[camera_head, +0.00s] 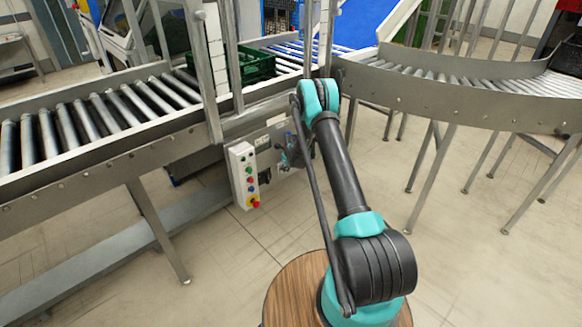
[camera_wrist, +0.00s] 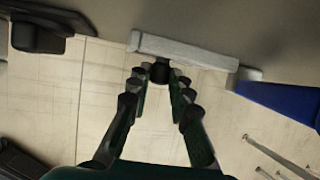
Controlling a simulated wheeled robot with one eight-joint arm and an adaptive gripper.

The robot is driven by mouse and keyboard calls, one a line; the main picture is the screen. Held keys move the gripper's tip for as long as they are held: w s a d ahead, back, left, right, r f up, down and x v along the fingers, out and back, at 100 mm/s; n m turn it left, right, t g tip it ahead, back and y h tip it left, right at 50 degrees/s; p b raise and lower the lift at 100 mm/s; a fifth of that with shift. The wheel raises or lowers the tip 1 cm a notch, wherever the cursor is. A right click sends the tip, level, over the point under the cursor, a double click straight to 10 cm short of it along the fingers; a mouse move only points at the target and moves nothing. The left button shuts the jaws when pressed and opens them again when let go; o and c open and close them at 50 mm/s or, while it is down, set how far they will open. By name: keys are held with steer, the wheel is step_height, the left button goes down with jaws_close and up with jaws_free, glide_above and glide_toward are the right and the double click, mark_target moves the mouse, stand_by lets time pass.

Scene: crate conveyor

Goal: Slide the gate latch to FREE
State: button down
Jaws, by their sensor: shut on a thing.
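In the wrist view my gripper (camera_wrist: 160,76) has its two dark fingers on either side of a small black knob (camera_wrist: 160,73), shut on it. The knob sits against a pale grey bar (camera_wrist: 195,52), which I take for the gate latch. In the head view my gripper (camera_head: 290,152) is at the grey panel under the conveyor frame, small and partly hidden by my arm. I cannot read any FREE marking, nor tell the latch's position.
A control box (camera_head: 242,175) with coloured buttons hangs left of the gripper. A green crate (camera_head: 246,68) stands on the roller conveyor (camera_head: 100,115) above. A curved roller conveyor (camera_head: 450,90) is at the right. A blue part (camera_wrist: 280,100) is right of the knob. The floor in front is clear.

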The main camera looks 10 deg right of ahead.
steer(key=shift+s+a, duration=0.15)
steer(key=c, duration=1.4)
jaws_free()
steer(key=shift+o, duration=0.2)
steer(key=a+v, duration=0.1)
steer(key=v, duration=1.1)
steer(key=shift+d, duration=0.45)
